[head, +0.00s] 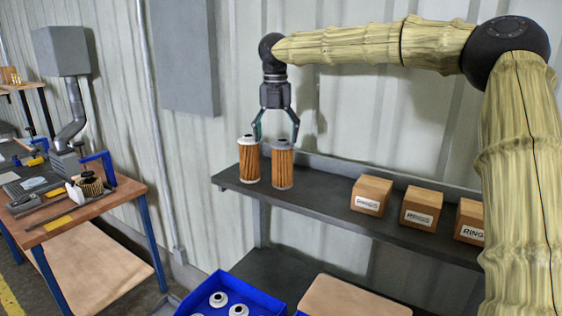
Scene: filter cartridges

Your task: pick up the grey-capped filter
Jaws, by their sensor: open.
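Two orange-brown pleated filters stand upright, side by side, on a dark shelf (325,209) in the head view. The right one, the grey-capped filter (282,168), has a grey top cap. The left filter (249,163) has a paler, whitish cap. My gripper (277,138) points down with its fingers spread and nothing held. Its fingertips are at about the height of the grey cap, one on each side of it in the picture. I cannot tell whether they touch either filter or how they line up in depth.
Several cardboard boxes (371,195) stand on the shelf to the right. A blue bin (262,297) with white ringed parts sits below. A workbench (84,213) with tools stands at the left. The corrugated wall (225,120) is close behind the shelf.

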